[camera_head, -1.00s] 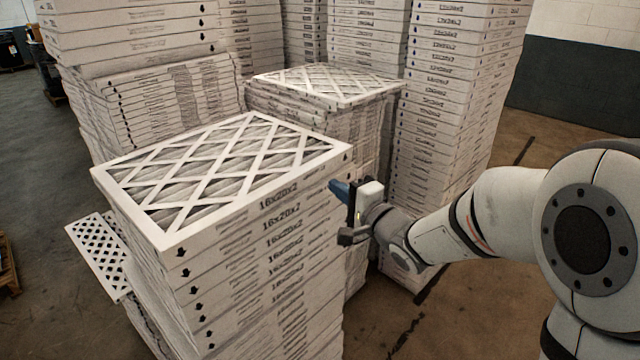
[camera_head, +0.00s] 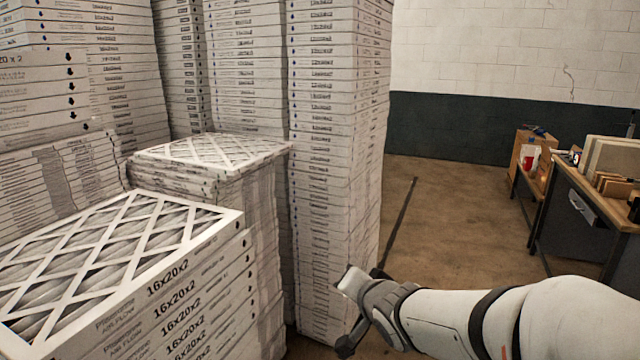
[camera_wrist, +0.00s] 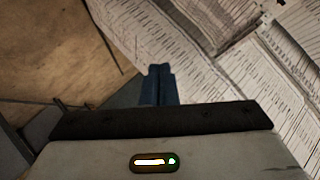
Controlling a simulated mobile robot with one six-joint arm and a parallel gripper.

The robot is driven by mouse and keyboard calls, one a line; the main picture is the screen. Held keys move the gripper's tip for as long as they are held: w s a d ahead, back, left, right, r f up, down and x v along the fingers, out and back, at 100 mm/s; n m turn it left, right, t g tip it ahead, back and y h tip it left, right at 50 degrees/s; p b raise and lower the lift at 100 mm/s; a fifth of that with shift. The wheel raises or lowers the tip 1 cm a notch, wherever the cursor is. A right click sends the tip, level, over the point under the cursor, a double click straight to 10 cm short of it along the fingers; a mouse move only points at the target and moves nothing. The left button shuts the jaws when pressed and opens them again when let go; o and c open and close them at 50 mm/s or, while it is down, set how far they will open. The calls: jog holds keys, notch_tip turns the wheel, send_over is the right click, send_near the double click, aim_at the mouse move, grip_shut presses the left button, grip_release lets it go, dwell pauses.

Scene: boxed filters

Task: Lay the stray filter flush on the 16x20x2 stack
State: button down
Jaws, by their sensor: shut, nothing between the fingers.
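The 16x20x2 stack (camera_head: 195,290) stands at the lower left of the head view, cut off by the frame. A white lattice-faced filter (camera_head: 130,232) lies flat on its top, with its visible right edge roughly in line with the boxes below. I cannot tell whether this is the stray filter, and no other loose one shows now. My gripper (camera_head: 348,288) is right of the stack, clear of it and below its top, in front of a tall stack. In the wrist view its blue fingertips (camera_wrist: 158,84) are together and empty, with printed box sides beyond.
A lower lattice-topped stack (camera_head: 215,150) stands behind, beside a tall stack (camera_head: 335,170). More stacks fill the left back. Open brown floor (camera_head: 450,220) lies to the right, before a workbench (camera_head: 590,200) with items on it.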

jog(key=s+d+f+n+g+h, duration=0.1)
jog(key=s+d+n+g, duration=0.1)
jog(key=s, duration=0.4)
jog(key=s+d+f+n+g+h, duration=0.1)
jog(key=s+d+f+n+g, duration=0.1)
jog(key=s+d+g, duration=0.2)
jog(key=s+d+f+n+g+h, duration=0.1)
jog(key=s+d+g, duration=0.2)
jog(key=s, duration=0.7)
jog(key=shift+d+f+n, duration=0.2)
jog(key=shift+f+n, duration=0.05)
jog(key=shift+n, duration=0.15)
jog(key=shift+a, duration=0.1)
